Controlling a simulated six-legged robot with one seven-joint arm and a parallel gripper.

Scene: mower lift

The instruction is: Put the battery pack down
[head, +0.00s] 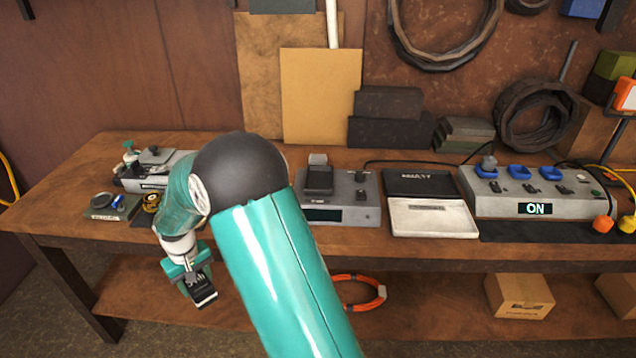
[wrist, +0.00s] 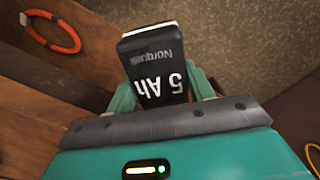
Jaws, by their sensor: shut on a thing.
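The battery pack (head: 205,296) is black with white lettering. In the wrist view the battery pack (wrist: 152,50) reads "5 Ah", upside down in the picture. My gripper (head: 193,279) is shut on it, with a green finger on each side in the wrist view (wrist: 163,92). In the head view the pack hangs in front of the workbench (head: 262,246), lower than its top, clear of any surface. My arm hides part of the bench.
On the bench stand a grey device (head: 345,212) with a dark block on it, a black-and-white tray (head: 433,218) and a grey unit (head: 487,207) showing "ON". Small items crowd the left end. An orange ring (head: 380,292) and a cardboard box (head: 518,296) are on the lower shelf.

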